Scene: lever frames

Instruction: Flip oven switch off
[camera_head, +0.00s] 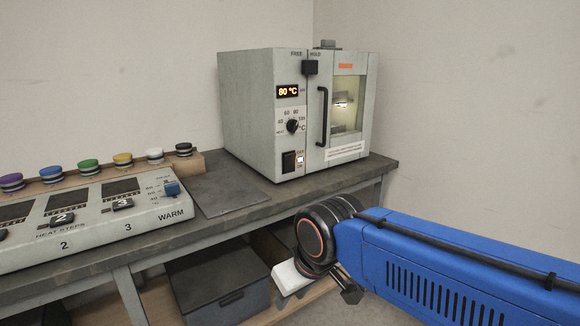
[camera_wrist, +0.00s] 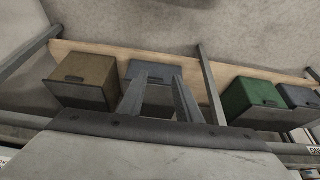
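The oven (camera_head: 262,120) is a pale grey box at the back right of the bench. Its display (camera_head: 288,92) reads 80 °C. The oven switch (camera_head: 288,162) is a black rocker low on the front panel, left of the door, with a small lit mark (camera_head: 300,159) beside it. The rocker's exact tilt is too small to tell. My gripper (camera_wrist: 160,80) shows two fingers apart with nothing between them in the wrist view. In the head view my blue arm reaches in from the right, its end low in front of the bench edge, below and well away from the switch.
A dial (camera_head: 292,126) sits above the switch, and a black door handle (camera_head: 322,116) is to its right. Bins (camera_head: 218,285) stand on the lower shelf. A dark plate (camera_head: 228,192) lies before the oven.

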